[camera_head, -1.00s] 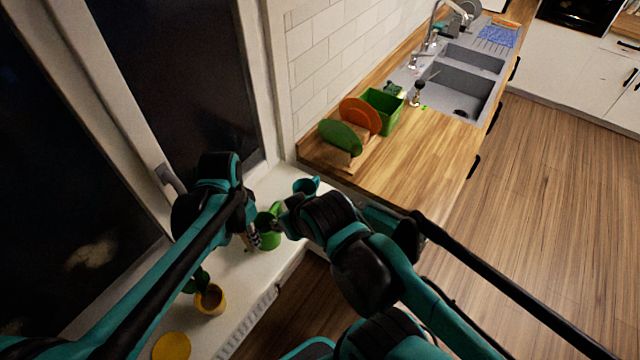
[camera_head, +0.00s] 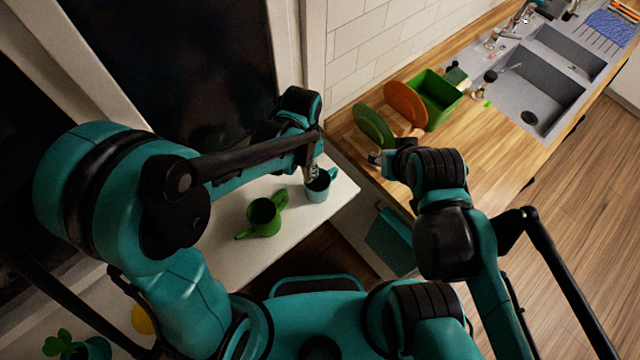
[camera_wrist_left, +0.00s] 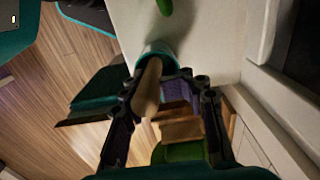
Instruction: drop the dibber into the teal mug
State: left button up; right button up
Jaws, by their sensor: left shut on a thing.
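The teal mug (camera_head: 319,190) stands on the white sill near its right end. My left gripper (camera_head: 312,174) is right above its mouth, covering part of it. In the left wrist view the dibber (camera_wrist_left: 148,88) is a pale wooden peg between the fingers of my left gripper (camera_wrist_left: 168,88), shut on it. The dibber points toward the mug (camera_wrist_left: 157,50) and overlaps its opening; I cannot tell whether its tip is inside. My right gripper (camera_head: 377,158) is over the wooden counter's near end; its fingers are too small to read.
A green watering can (camera_head: 264,216) stands on the sill (camera_head: 235,250) left of the mug. Green (camera_head: 374,128) and orange (camera_head: 405,104) plates and a green bin (camera_head: 438,98) stand on the counter near my right gripper. A potted plant (camera_head: 62,343) is at lower left.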

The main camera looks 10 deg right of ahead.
pick_arm(q)
jog(key=f+b, duration=0.1)
jog(key=w+d+f+b, duration=0.1)
jog(key=f, duration=0.1)
jog(key=f+b, duration=0.1)
jog(key=f, duration=0.1)
jog(key=shift+w+d+f, duration=0.2)
jog(key=shift+w+d, duration=0.1)
jog(key=shift+d, duration=0.05)
jog(key=o, duration=1)
jog(key=shift+a, duration=0.1)
jog(key=o, duration=0.4)
jog(key=shift+s+a+r, duration=0.15)
jog(key=shift+s+a, duration=0.1)
jog(key=r, duration=1.2)
jog(key=shift+w+d, duration=0.1)
jog(key=shift+d, duration=0.1)
pick_arm(e)
jog(key=f, duration=0.1)
jog(key=w+d+f, duration=0.1)
jog(key=f, duration=0.2)
jog(key=shift+w+d, duration=0.2)
jog(key=shift+w, duration=0.05)
pick_arm(q)
jog(key=shift+f, duration=0.1)
